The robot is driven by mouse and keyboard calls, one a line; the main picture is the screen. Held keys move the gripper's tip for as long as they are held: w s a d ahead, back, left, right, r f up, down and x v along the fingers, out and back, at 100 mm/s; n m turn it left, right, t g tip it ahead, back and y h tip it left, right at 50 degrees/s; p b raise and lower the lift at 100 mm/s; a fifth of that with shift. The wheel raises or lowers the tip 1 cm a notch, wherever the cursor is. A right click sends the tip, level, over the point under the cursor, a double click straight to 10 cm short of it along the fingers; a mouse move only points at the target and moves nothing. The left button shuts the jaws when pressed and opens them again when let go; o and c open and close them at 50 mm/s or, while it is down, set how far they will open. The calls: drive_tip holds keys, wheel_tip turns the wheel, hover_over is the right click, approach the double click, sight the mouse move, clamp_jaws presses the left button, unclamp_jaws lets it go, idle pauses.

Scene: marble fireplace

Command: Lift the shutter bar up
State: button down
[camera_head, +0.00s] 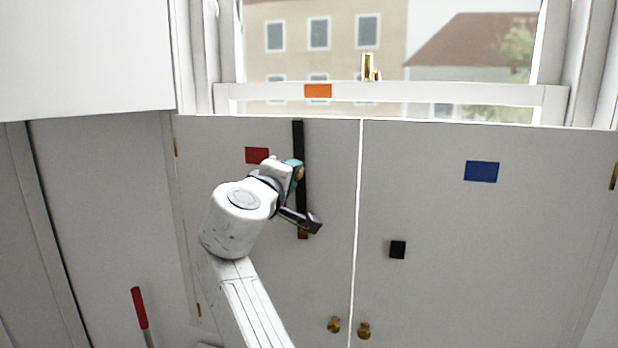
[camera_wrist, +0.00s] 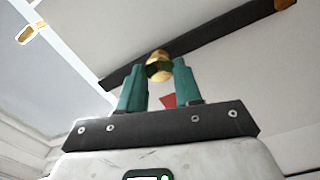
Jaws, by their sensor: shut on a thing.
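The shutter bar (camera_head: 299,138) is a long black bar standing upright on the left shutter (camera_head: 335,270), with a brown lower end. In the wrist view the bar (camera_wrist: 215,40) runs slantwise across the picture. A round gold knob (camera_wrist: 158,56) sits at the bar. My gripper (camera_head: 295,170) is in front of the bar's middle. In the wrist view the teal fingers of my gripper (camera_wrist: 159,72) are shut on the knob, one on each side. My wrist and fingers hide part of the bar in the head view.
A small black block (camera_head: 397,250) sits on the right shutter (camera_head: 480,270). Red (camera_head: 257,155) and blue (camera_head: 481,171) patches mark the shutters. Two brass knobs are low at the seam. A red-handled rod (camera_head: 139,307) stands at lower left. The window (camera_head: 390,92) is above.

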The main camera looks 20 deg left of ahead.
drive_tip(key=shift+a+n, duration=0.9)
drive_tip(key=shift+a, duration=0.25)
drive_tip(key=c, duration=0.8)
unclamp_jaws()
drive_tip(key=shift+a+f, duration=0.1)
drive_tip(key=shift+a, duration=0.05)
drive_tip(key=shift+o, duration=0.2)
drive_tip(key=s+b, duration=0.2)
drive_tip(key=s, duration=0.8)
drive_tip(key=shift+s+b, duration=0.4)
